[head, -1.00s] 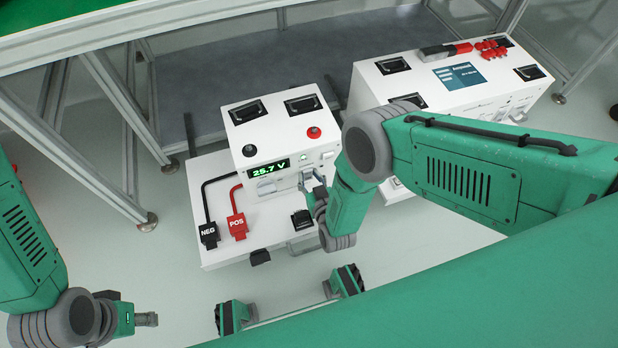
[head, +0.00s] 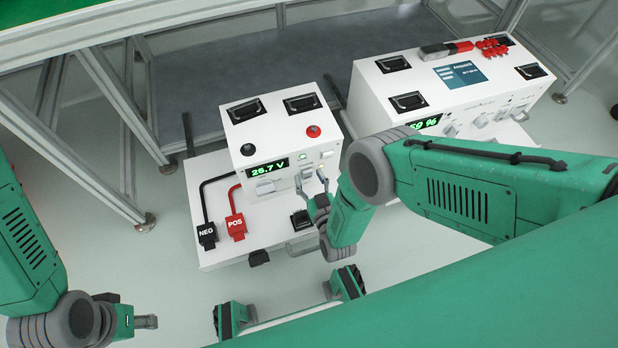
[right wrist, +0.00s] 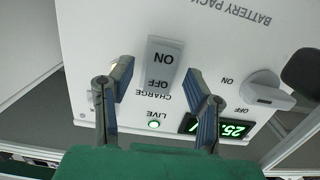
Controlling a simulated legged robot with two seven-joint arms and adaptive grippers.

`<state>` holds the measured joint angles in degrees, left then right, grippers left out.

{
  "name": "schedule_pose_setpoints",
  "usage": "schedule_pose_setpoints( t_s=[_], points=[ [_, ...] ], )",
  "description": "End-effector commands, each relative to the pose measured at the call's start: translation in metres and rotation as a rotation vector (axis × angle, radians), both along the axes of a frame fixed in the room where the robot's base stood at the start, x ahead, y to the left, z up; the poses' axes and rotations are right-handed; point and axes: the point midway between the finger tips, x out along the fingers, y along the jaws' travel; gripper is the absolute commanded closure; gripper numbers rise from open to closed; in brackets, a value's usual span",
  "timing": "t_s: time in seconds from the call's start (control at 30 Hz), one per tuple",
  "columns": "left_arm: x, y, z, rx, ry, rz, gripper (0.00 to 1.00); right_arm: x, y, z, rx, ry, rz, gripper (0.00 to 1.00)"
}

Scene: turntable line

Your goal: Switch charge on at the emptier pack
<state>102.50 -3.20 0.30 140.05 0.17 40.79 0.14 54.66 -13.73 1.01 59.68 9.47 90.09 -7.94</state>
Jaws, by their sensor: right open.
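The left battery pack (head: 262,125) is a white box whose green display (head: 268,167) reads 25.7 V. The right white pack (head: 445,85) has a green display (head: 424,121), partly hidden by my arm, that seems to read 59 %. My right gripper (head: 310,180) is open at the left pack's front panel. I cannot tell which end is pressed. A green LIVE lamp (right wrist: 153,124) is lit. My left gripper (head: 146,322) is at lower left, away from the packs; its jaws are unclear.
A rotary handle (right wrist: 265,90) with ON and OFF marks sits beside the rocker. An amber light (head: 321,166) shows on the panel. Black NEG (head: 207,234) and red POS (head: 236,226) connectors lie on the left pack's base. A metal frame (head: 110,110) stands behind.

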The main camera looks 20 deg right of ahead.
Motion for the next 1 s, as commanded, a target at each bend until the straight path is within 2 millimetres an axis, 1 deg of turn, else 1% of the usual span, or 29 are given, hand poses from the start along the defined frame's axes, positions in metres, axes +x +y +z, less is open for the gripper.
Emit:
schedule_pose_setpoints(
  t_s=[0.17, 0.33, 0.4, 0.5, 0.63, 1.0],
  points=[
    [-0.001, 0.0, 0.0, -0.001, 0.001, 0.0, 0.65, -0.023, 0.0, 0.001, -0.001, 0.006, 0.0, 0.55],
    [-0.001, 0.0, 0.0, -0.001, 0.001, 0.0, 0.65, -0.052, -0.001, 0.004, -0.002, 0.006, 0.0, 0.55],
    [-0.001, 0.0, 0.0, -0.001, 0.001, 0.0, 0.65, -0.061, -0.001, 0.004, -0.002, 0.005, 0.0, 0.55],
    [0.0, 0.0, 0.0, -0.001, 0.001, 0.0, 0.65, -0.069, -0.001, 0.005, -0.003, 0.004, -0.001, 0.55],
    [0.0, 0.0, 0.0, -0.001, 0.001, 0.0, 0.65, -0.073, -0.001, 0.006, -0.003, 0.004, -0.001, 0.55],
    [0.001, 0.0, -0.001, -0.001, 0.003, 0.0, 0.65, -0.073, -0.001, 0.006, -0.003, 0.004, 0.0, 0.55]
  ],
)
